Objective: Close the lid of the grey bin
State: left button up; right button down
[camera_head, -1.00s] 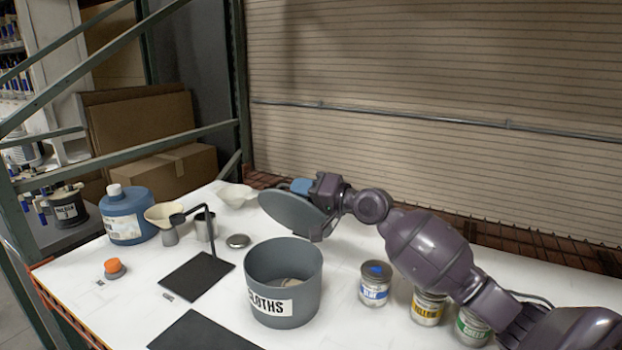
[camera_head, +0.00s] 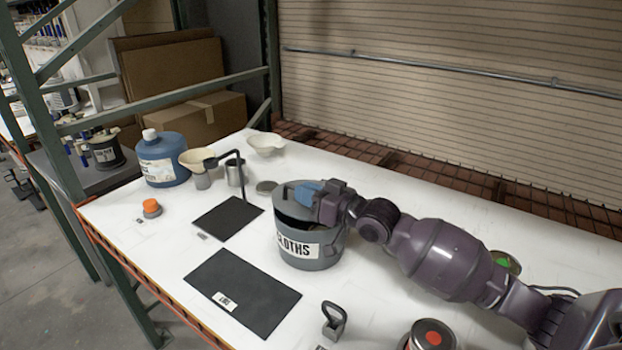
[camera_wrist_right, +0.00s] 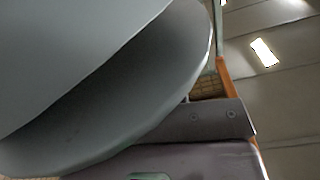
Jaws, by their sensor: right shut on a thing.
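The grey bin (camera_head: 318,262) with the label "CLOTHS" stands upright on the white table in the head view. Its grey lid (camera_head: 286,188) is over the opening but tilted, with a dark gap at the front left between lid and rim. My right gripper (camera_head: 310,194) is shut on the lid, above the bin, and hides much of it. In the right wrist view, smooth grey curved surfaces (camera_wrist_right: 150,85) fill the left side, with a dark band between them; I cannot tell lid from bin there. My left gripper is not in view.
A black mat (camera_head: 245,290) lies in front of the bin, and a smaller one (camera_head: 228,218) to its left. A red-topped can (camera_head: 430,335) is near the front. My arm covers the table's right part.

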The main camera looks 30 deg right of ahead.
aim_at(305, 209)
jog(key=shift+s+a+f+n, duration=0.1)
jog(key=shift+a+f+n, duration=0.15)
jog(key=shift+f, duration=0.4)
jog(key=shift+s+a+f+n, duration=0.1)
jog(key=shift+f+n, duration=0.25)
jog(key=shift+f, duration=0.25)
jog(key=shift+f+b, duration=0.15)
jog(key=shift+b, duration=0.15)
jog(key=shift+a+f, duration=0.1)
jog(key=c, duration=1.2)
grip_release()
